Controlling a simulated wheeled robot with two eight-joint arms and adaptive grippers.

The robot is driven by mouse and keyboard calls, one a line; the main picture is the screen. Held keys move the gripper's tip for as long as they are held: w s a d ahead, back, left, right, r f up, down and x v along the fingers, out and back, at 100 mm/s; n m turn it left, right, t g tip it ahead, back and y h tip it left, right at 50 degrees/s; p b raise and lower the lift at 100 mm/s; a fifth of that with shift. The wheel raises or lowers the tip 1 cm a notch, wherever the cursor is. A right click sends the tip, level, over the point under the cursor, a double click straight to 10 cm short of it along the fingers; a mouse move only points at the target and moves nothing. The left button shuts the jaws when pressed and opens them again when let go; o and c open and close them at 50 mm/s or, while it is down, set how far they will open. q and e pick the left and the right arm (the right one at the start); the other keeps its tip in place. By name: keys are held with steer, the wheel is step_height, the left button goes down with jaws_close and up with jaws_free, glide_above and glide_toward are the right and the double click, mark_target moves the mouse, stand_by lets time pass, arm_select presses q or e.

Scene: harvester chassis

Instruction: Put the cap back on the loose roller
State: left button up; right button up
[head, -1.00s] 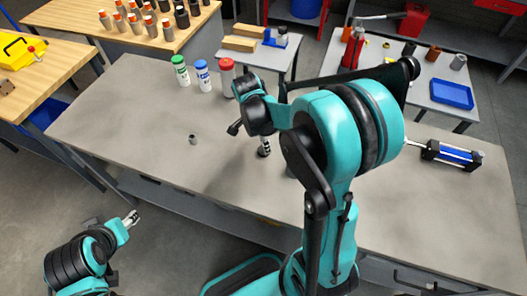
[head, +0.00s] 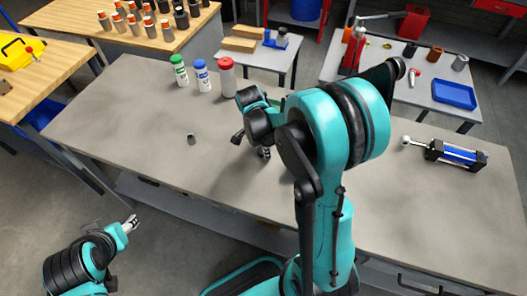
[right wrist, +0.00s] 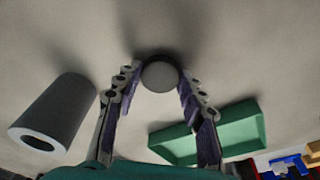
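My right gripper (head: 265,153) is low over the middle of the grey workbench (head: 130,110), partly hidden by my arm. In the right wrist view its two fingers (right wrist: 160,82) close in on both sides of a small round grey piece (right wrist: 160,75), which fills the gap between the tips. It may be the cap. A small dark cylinder (head: 191,139) stands on the bench left of my right gripper. My left gripper (head: 130,223) is off the bench at lower left; its opening is too small to judge.
Green, blue and red-capped bottles (head: 202,75) stand at the bench's back edge. A blue and black cylinder unit (head: 455,153) lies at right. A green tray (right wrist: 205,132) shows beside the fingers in the wrist view. The bench's left part is mostly clear.

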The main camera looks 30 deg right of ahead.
mark_target(261, 151)
steer(key=shift+c, duration=0.3)
arm_select(q)
step_height(261, 151, up, 4)
steer(key=p, duration=0.4)
arm_select(e)
step_height(261, 151, up, 10)
